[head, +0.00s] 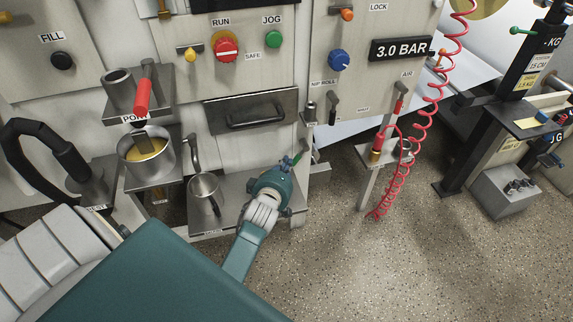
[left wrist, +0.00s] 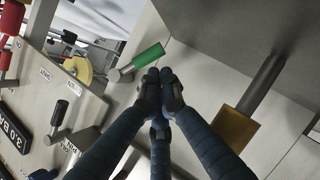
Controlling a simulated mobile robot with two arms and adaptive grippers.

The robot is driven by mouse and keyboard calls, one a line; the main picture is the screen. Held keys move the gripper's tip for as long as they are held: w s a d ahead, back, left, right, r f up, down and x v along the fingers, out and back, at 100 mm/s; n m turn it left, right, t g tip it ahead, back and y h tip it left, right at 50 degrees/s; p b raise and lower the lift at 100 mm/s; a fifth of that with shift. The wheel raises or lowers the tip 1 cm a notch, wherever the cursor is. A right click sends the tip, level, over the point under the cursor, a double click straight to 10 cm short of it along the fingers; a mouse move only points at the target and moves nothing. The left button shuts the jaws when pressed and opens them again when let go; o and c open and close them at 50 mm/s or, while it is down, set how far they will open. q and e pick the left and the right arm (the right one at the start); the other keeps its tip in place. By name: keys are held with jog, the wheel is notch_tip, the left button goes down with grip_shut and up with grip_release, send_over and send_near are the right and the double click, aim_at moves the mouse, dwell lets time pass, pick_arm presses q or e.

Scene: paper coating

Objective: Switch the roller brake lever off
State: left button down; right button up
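A lever with a green handle (left wrist: 148,56) sticks out from the panel in the left wrist view, just above my left gripper's fingertips (left wrist: 162,90). The fingers are together with nothing visible between them; I cannot tell if they touch the handle. In the head view my left gripper (head: 284,172) is low at the machine's front, largely hidden behind its wrist, with a small green part (head: 296,158) beside it. No brake label is readable, so I cannot tell for certain which lever is the roller brake. My right gripper is not in view.
A black nip roll lever (head: 333,102), a red-handled air lever (head: 399,103) and a coiled red hose (head: 431,98) are to the right. A pot (head: 147,157) and a metal cup (head: 205,190) stand left. The speckled floor (head: 400,260) is clear at lower right.

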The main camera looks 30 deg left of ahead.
pick_arm(q)
jog(key=shift+w+a+f, duration=0.1)
jog(key=shift+w+a, duration=0.05)
jog(key=shift+w, duration=0.2)
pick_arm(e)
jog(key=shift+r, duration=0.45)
pick_arm(q)
jog(key=shift+w+d+f, duration=0.15)
jog(key=shift+f, duration=0.2)
jog(key=shift+w+d+f, duration=0.15)
jog(key=shift+f, duration=0.35)
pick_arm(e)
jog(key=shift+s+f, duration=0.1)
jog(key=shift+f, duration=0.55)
